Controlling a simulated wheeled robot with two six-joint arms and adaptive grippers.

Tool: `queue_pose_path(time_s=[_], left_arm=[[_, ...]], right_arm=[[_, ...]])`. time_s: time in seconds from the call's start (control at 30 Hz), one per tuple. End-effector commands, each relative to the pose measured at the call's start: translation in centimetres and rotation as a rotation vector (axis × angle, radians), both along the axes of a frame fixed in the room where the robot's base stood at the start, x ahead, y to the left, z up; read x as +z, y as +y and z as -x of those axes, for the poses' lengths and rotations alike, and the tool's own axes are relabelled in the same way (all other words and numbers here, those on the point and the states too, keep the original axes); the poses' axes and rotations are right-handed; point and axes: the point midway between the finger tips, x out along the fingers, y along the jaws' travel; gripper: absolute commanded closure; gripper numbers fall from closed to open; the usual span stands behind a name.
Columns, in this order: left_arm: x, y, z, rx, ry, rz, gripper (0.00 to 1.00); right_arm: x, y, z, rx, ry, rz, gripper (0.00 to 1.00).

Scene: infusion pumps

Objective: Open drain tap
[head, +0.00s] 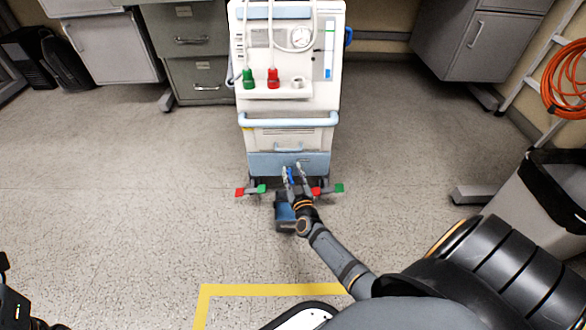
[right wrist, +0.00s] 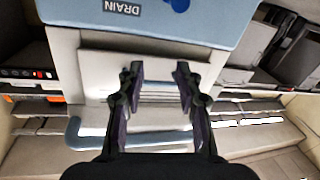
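The white and pale-blue machine (head: 290,135) stands in the middle of the head view. A small blue part (head: 291,175), likely the drain tap, shows at its lower front between my right fingers. In the right wrist view a blue part (right wrist: 179,4) is cut by the top edge, beside the DRAIN label (right wrist: 122,7) on a light-blue panel. My right gripper (head: 295,169) is in front of the lower panel, its fingers apart and empty; it also shows in the right wrist view (right wrist: 157,75). Dark parts of my left arm show at the lower left; its finger state is unclear.
A dark-blue container (head: 285,213) is on the floor below the right gripper, partly hidden by it. Red and green pedals (head: 251,190) flank the machine's base. A grey bin (head: 545,205) stands at right. The floor at left is clear.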

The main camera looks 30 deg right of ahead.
Motion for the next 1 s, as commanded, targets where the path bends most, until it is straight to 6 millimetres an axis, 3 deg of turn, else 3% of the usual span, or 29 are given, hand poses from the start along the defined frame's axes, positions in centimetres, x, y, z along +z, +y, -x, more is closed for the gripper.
queue_pose_path(time_s=[0.2,0.83,0.93,1.0], left_arm=[[0.0,0.0,0.0,0.0,0.0,-0.001,0.6],[0.2,0.0,-0.2,0.0,0.011,0.0,0.6],[1.0,0.3,-2.1,0.003,0.102,0.011,0.6],[1.5,0.6,-4.7,0.007,0.232,0.023,0.6]], right_arm=[[2.5,0.0,0.0,0.001,0.0,-0.001,0.65],[3.4,0.2,0.1,0.007,-0.005,-0.002,0.65],[7.0,1.6,0.5,0.054,-0.045,-0.014,0.65],[11.6,3.5,1.4,0.118,-0.098,-0.03,0.65]])
